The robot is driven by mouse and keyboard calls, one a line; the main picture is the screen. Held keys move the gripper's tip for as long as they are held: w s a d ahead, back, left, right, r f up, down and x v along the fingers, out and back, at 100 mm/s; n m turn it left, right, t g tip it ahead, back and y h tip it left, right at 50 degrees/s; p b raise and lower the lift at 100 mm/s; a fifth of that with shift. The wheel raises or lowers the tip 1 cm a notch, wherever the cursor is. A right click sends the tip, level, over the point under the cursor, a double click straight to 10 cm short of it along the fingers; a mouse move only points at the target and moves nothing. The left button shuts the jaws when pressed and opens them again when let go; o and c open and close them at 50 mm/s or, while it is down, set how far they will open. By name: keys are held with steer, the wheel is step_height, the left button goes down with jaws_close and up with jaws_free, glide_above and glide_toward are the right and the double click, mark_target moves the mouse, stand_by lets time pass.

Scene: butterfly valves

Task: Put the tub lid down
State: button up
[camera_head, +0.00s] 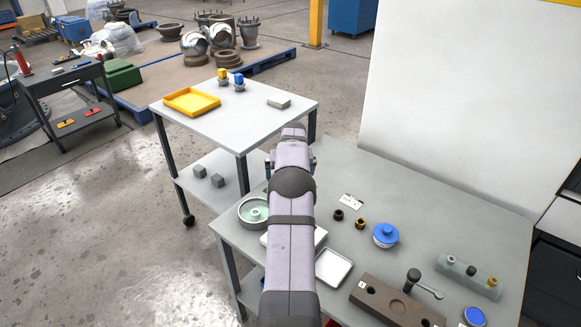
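My arm reaches up the middle of the picture from the bottom edge, and its far end (293,135) is over the near edge of the white-topped cart. The arm hides my fingertips, so I cannot see whether they are open or hold anything. A white tub with a blue knobbed top (386,232) stands on the grey bench, right of my arm. A blue disc with a pale rim (475,316) is at the bench's lower right. I cannot tell which of these, if either, is the tub lid.
The cart (225,120) carries a yellow tray (192,102), small bottles and a grey block (279,103).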

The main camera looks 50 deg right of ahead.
steer(key=v, duration=0.7)
steer(key=shift+r+b, duration=0.15)
steer(key=shift+b, duration=0.25)
steer(key=w+a+r+n+y, duration=0.1)
steer(key=w+a+n+y, duration=0.2)
steer(key=a, duration=2.5)
steer(key=s+a+f+n+g, duration=0.3)
steer(key=s+a+n, duration=0.3)
steer(key=s+a, duration=1.5)
steer(key=shift+a+f, duration=0.75)
steer(key=shift+a, duration=0.4)
steer(key=shift+w, duration=0.1)
